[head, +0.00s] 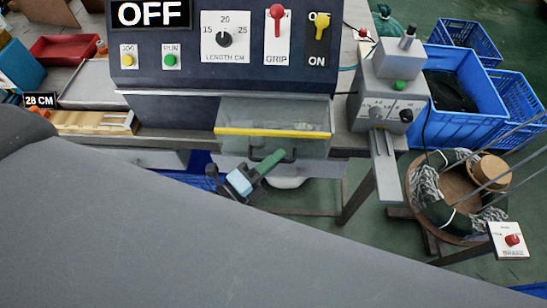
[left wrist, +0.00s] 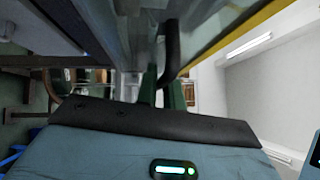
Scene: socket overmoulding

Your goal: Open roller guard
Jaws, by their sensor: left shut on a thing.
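The roller guard (head: 308,116) is a clear panel with a yellow strip along its front lower edge, under the dark control panel in the head view. Its clear panel and yellow edge (left wrist: 240,32) also cross the top of the left wrist view. My left gripper (head: 281,155), with green fingers, is just below the yellow strip. In the left wrist view my left gripper (left wrist: 161,90) is shut on a black curved handle (left wrist: 171,45) beneath the guard. The rollers cannot be made out clearly. My right gripper is out of view.
The control panel (head: 180,82) reads OFF and carries buttons, a dial and levers. A grey device (head: 390,85) with a downward chute (head: 385,170) stands right of the guard. Blue crates (head: 470,120) and a cable reel (head: 440,208) are farther right. My grey arm fills the lower left.

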